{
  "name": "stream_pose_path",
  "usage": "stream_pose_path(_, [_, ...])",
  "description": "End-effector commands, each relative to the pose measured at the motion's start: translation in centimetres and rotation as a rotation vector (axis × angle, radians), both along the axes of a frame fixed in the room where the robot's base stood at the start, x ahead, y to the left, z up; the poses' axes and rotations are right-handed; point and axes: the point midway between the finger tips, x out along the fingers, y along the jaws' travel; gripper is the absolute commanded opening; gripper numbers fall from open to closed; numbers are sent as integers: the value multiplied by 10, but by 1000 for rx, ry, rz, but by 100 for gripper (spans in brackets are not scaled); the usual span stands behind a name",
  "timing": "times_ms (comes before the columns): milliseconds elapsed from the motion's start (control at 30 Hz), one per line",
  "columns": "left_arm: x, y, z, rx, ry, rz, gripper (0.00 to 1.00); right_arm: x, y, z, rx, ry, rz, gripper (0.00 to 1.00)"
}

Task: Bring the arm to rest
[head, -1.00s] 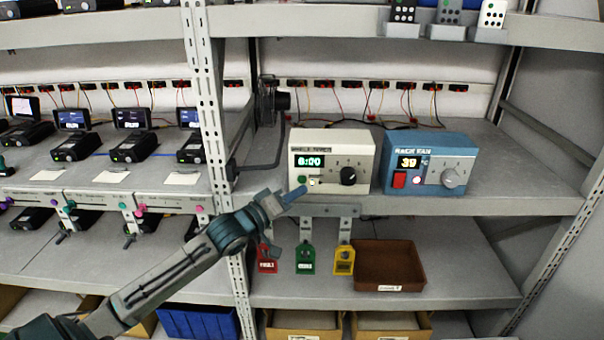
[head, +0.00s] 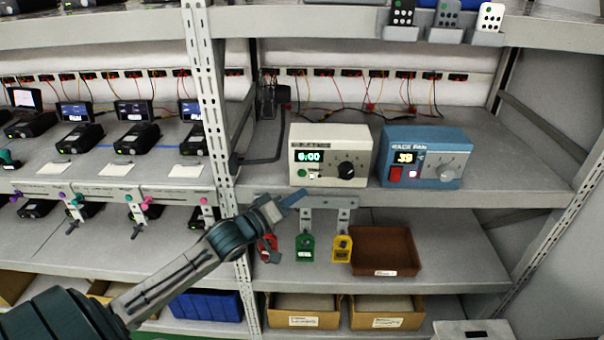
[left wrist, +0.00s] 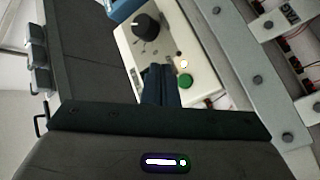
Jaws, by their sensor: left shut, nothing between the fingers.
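My left arm reaches in from the lower left in the head view. Its gripper (head: 293,200) is shut and empty, just below and in front of the cream timer box (head: 330,168) at the shelf's front edge. The box has a green display reading 6:00, a black knob, a green button and a small lit button. In the left wrist view, the shut fingers (left wrist: 161,84) point toward the cream box's face (left wrist: 200,65), and the green button shows beside their tips. I cannot see contact between them. My right gripper is not in view.
A blue rack fan box (head: 424,172) stands right of the cream box. Red, green (head: 304,250) and yellow tags hang below the shelf edge, close to my left gripper. A brown tray (head: 384,268) is on the lower shelf. A perforated post (head: 212,100) stands left.

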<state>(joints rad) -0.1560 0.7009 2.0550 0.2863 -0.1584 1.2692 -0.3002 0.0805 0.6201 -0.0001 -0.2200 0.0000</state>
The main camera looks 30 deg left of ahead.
Motion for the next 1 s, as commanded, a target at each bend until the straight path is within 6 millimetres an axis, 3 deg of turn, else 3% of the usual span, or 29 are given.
stream_pose_path(433, [0, 0, -1, 1, 2, 1, 0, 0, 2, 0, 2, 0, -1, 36])
stream_pose_path(567, [-8, -7, -18, 53, 51, 24, 0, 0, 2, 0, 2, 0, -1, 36])
stream_pose_path(667, [-26, -19, -51, 165, 155, 62, 0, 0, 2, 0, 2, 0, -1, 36])
stream_pose_path(767, [-57, -35, -93, 329, 308, 89, 0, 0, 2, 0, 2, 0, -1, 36])
stream_pose_path(900, [-115, -54, -142, 567, 543, 69, 0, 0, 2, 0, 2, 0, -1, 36])
stream_pose_path(1000, [-155, -63, -165, 706, 689, 19, 0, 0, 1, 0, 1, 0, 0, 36])
